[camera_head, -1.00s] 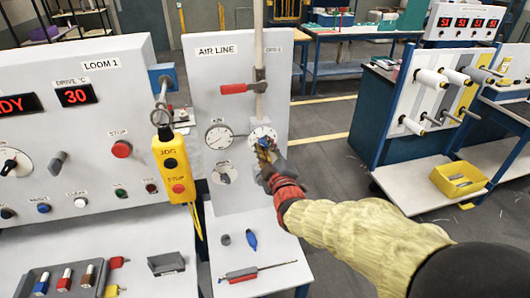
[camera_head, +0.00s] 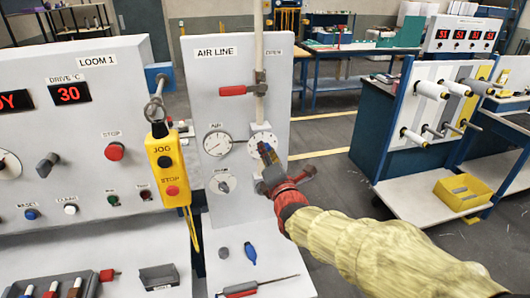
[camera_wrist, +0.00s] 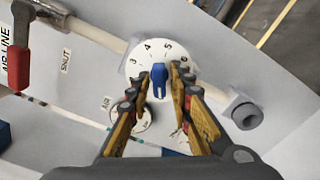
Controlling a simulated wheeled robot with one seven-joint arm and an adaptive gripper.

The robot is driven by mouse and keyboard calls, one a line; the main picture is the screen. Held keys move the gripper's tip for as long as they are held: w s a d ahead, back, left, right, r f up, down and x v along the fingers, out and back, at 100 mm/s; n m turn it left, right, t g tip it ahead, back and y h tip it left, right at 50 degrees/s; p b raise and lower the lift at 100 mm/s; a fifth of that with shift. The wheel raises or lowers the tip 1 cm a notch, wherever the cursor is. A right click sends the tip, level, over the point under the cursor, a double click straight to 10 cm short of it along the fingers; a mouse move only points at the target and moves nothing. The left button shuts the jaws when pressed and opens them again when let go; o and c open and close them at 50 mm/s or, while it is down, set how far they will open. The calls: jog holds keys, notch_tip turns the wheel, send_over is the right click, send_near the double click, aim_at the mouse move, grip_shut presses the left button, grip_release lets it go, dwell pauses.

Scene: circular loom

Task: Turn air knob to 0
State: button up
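The air knob (camera_wrist: 159,80) is a small blue handle on a round white dial. The dial (camera_wrist: 152,56) carries the numbers 3, 4, 5 and 6 in the wrist view. In the head view the dial (camera_head: 258,138) sits on the AIR LINE panel (camera_head: 233,88), partly hidden by my gripper. My gripper (camera_wrist: 160,72) has one finger on each side of the knob, with a small gap visible on both sides. My gripper also shows at the dial in the head view (camera_head: 265,155). Which number the knob points at is not clear.
A pressure gauge (camera_head: 218,143) is left of the dial, with another small dial (camera_head: 222,183) below it. A red-handled valve (camera_head: 233,90) is above. The yellow JOG/STOP pendant (camera_head: 168,165) hangs to the left. A screwdriver (camera_head: 243,289) lies on the shelf below.

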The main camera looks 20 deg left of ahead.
jog(key=shift+o, duration=1)
jog(key=b+v, duration=0.2)
jog(key=v, duration=0.5)
jog(key=shift+m, duration=0.3)
